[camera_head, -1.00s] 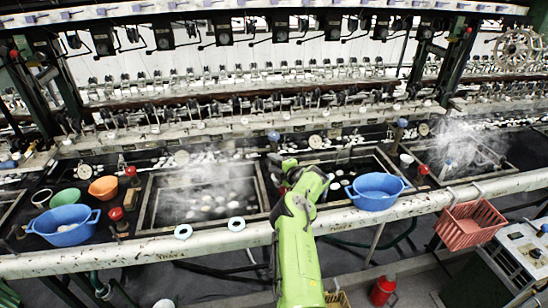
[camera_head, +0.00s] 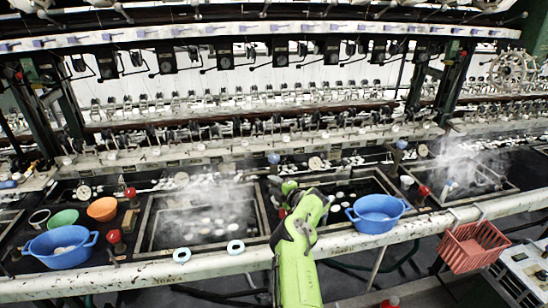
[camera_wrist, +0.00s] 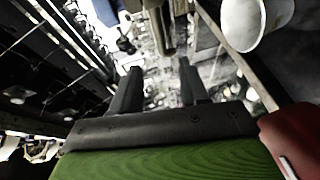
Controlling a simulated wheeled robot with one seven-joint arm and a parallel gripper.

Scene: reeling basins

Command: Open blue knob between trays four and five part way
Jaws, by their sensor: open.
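A blue knob (camera_head: 273,158) stands at the back edge between the left steaming tray (camera_head: 146,222) and the middle tray (camera_head: 398,187). Another blue knob (camera_head: 401,144) stands further right. The tray labels on the front rail are too small to read surely. My green arm reaches over the rail, and my gripper (camera_head: 284,196) is just in front of the first knob, apart from it as far as I can tell. In the wrist view my gripper (camera_wrist: 160,88) is open, with two dark fingers apart and nothing held. I cannot surely pick out the knob there.
A blue basin (camera_head: 376,226) stands right of my arm, and another blue basin (camera_head: 62,258) far left. Red knobs (camera_head: 115,237) stand between trays. A white cup (camera_wrist: 262,18) is close in the wrist view. A red crate (camera_head: 472,248) hangs on the rail (camera_head: 200,273).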

